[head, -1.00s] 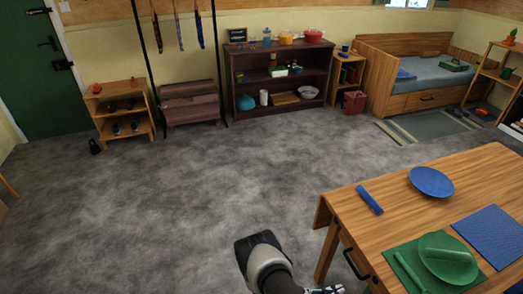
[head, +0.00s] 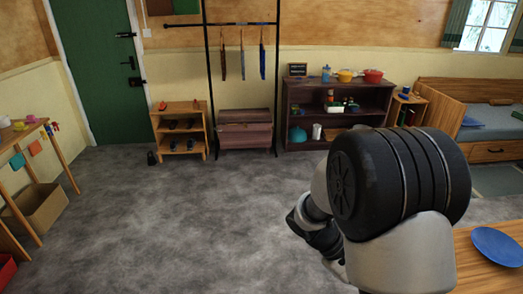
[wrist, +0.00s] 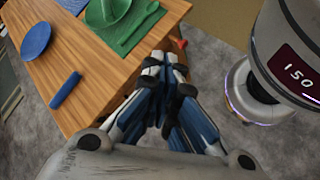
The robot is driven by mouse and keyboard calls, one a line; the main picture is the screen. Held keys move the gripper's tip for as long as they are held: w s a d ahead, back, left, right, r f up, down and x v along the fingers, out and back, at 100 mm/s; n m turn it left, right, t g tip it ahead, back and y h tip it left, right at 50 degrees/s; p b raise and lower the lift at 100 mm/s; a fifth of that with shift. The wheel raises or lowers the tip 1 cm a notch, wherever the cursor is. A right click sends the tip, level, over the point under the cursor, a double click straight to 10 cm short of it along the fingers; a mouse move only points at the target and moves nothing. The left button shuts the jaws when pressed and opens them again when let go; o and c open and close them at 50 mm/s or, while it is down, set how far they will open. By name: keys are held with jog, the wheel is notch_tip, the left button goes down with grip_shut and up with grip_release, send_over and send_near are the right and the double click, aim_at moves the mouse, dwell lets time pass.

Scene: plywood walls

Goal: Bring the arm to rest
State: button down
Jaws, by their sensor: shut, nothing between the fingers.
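In the wrist view my gripper (wrist: 167,72) is shut and empty, its fingers pointing up the picture beside the edge of the wooden table (wrist: 110,62). I cannot tell how far above the floor it is. In the head view my arm (head: 395,190) is folded up large in front of the room at the right, and it hides the gripper and part of the dark shelf behind it. My own body with a lit display stands at the right of the wrist view.
A small shoe rack (head: 181,129) stands by the green door (head: 97,70). The grey floor (head: 170,220) between is clear.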

jog(key=s+a+r+m+t+y, duration=0.5)
jog(key=s+a+r+t+y, duration=0.3)
jog(key=s+a+r, duration=0.3)
jog(key=shift+a+r+t+y, duration=0.4)
jog(key=shift+a+r+t, duration=0.5)
jog(key=shift+r, duration=1.25)
jog(key=shift+a, duration=0.2)
